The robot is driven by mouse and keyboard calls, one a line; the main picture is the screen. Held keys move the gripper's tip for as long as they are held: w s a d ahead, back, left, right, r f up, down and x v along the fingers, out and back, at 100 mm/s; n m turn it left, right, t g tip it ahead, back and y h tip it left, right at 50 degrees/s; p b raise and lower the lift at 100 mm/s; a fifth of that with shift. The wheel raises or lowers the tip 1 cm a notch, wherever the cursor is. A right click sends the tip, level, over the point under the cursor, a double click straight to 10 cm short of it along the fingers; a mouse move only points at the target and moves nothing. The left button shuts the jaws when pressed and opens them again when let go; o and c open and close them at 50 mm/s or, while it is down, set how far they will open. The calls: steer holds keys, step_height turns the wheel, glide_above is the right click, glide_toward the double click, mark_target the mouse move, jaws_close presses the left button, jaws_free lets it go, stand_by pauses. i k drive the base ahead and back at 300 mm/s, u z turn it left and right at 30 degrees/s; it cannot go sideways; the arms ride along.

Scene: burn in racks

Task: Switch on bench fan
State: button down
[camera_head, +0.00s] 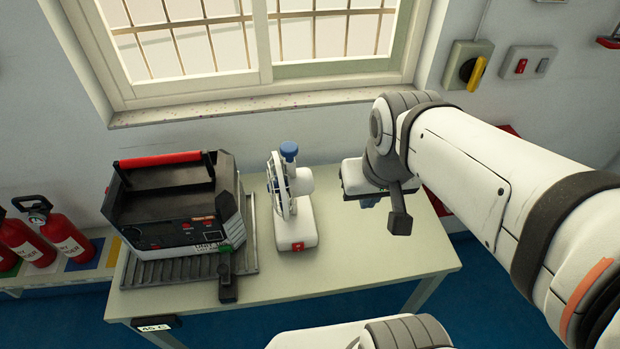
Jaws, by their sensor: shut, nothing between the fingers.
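The bench fan (303,222) is white, with a round caged head facing left and a blue knob (289,149) on top. It stands upright on the bench, right of the black unit. A small red switch (298,246) sits on the front of its base. Whether the switch is on or off is too small to tell. My gripper (400,222) is the dark end piece of my arm, to the right of the fan and apart from it, above the right part of the bench. It is shut and empty. My wrist hides part of its body.
A black unit (175,205) with a red handle sits on a ribbed tray (165,272) on the pale bench (370,265). Red fire extinguishers (60,235) stand at left. A window is behind; a yellow-handled wall switch (474,72) is upper right. Bench space right of the fan is clear.

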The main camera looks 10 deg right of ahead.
mark_target(296, 247)
steer(key=z, duration=0.4)
steer(key=k, duration=1.55)
steer(key=u, duration=0.45)
steer(key=i, duration=0.95)
steer(key=z, duration=0.05)
